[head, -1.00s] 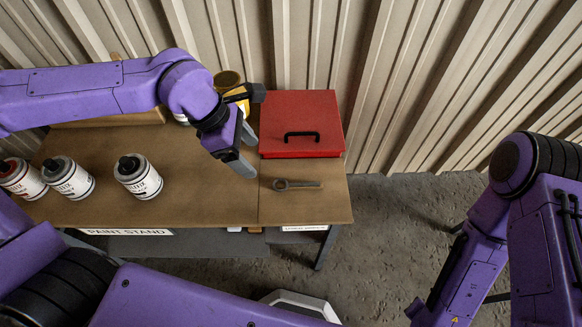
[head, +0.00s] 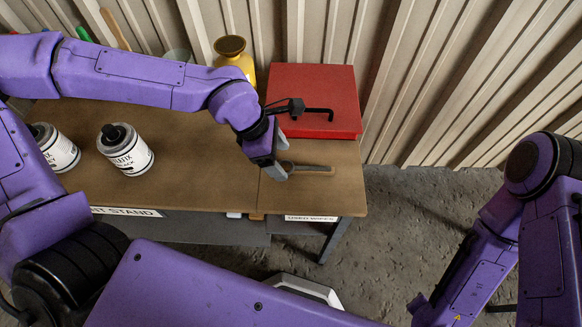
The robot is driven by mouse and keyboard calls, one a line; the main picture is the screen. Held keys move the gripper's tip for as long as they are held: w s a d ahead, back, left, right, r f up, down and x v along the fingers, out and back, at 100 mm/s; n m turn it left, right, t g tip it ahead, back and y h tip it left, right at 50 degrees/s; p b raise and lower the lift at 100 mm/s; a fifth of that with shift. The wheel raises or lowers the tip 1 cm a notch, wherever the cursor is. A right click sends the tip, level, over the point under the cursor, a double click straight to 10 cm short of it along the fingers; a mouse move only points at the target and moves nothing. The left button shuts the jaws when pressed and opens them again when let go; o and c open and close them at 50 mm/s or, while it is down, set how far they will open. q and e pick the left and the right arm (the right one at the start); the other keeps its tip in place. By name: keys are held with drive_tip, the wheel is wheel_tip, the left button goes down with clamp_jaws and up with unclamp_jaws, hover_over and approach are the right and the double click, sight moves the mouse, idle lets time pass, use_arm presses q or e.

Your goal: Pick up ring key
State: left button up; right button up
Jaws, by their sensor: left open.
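The ring key (head: 315,169), a small dark metal tool, lies flat on the right part of the brown table top, in front of the red box. Its handle points right. My left gripper (head: 279,158) is open over the ring end at the key's left, with its fingers pointing down around that end. The gripper partly hides the ring, and I cannot tell whether the fingers touch it. My right arm shows at the right edge, but its gripper is out of view.
A yellow container (head: 236,62) is behind my left arm. White cans (head: 126,150) stand on the table at the left. The table's front edge is close to the key.

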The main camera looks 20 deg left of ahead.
use_arm(q)
drive_tip(key=shift+x, duration=1.05)
drive_tip(key=c, duration=1.1)
drive_tip(key=shift+r, duration=0.1)
drive_tip(key=shift+c, duration=0.2)
